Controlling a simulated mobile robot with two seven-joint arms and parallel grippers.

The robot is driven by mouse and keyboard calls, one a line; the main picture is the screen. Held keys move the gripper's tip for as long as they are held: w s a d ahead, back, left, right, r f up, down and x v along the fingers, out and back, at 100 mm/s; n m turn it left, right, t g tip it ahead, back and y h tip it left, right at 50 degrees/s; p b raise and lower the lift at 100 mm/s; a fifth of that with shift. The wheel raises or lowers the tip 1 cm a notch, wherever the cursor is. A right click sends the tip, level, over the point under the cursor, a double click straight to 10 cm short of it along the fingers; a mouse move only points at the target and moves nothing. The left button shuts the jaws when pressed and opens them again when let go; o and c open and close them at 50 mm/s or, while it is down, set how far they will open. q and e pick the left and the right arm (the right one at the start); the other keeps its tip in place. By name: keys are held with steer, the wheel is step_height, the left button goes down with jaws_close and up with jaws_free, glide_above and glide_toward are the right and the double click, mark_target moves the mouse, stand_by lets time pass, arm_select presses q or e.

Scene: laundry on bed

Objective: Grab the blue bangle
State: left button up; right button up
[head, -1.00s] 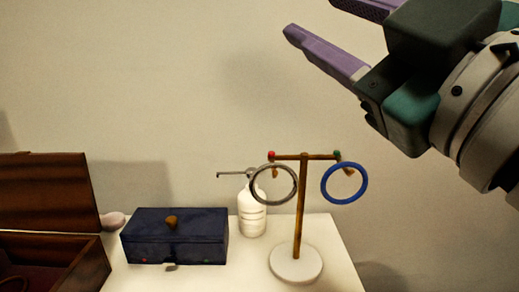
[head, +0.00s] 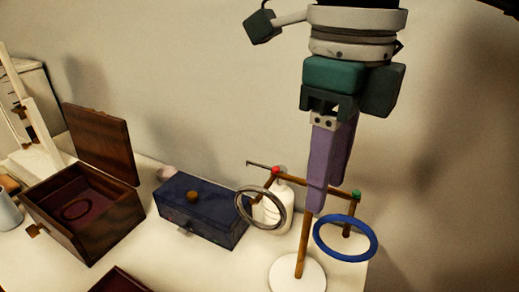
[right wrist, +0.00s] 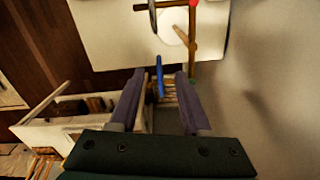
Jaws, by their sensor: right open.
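The blue bangle (head: 340,254) hangs on the green-tipped right end of the crossbar of a brown stand (head: 301,240). My right gripper (head: 316,200) points down with its purple fingers just above and to the left of the bangle, in front of part of the crossbar. In the right wrist view, the gripper (right wrist: 158,78) is open. The blue bangle (right wrist: 160,75) shows edge-on between the fingertips there, apart from both fingers. The stand's crossbar (right wrist: 192,50) runs close to the right finger. My left gripper is not in view.
A grey bangle (head: 240,215) hangs on the stand's red-tipped end. A white bottle (head: 277,211) stands behind it. A dark blue box (head: 200,222) and an open wooden box (head: 113,238) are to the left. Bare wall lies to the right of the bangle.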

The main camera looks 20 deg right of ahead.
mark_target(319, 225)
step_height(319, 225, down, 3)
steer(key=shift+s+a+f, duration=0.1)
steer(key=shift+a, duration=0.05)
steer(key=shift+f+p, duration=0.35)
steer(key=shift+p, duration=0.2)
step_height(319, 225, down, 4)
steer(key=shift+f+p, duration=0.2)
steer(key=shift+p, duration=0.25)
steer(key=shift+c, duration=0.4)
steer(key=c, duration=0.3)
jaws_close()
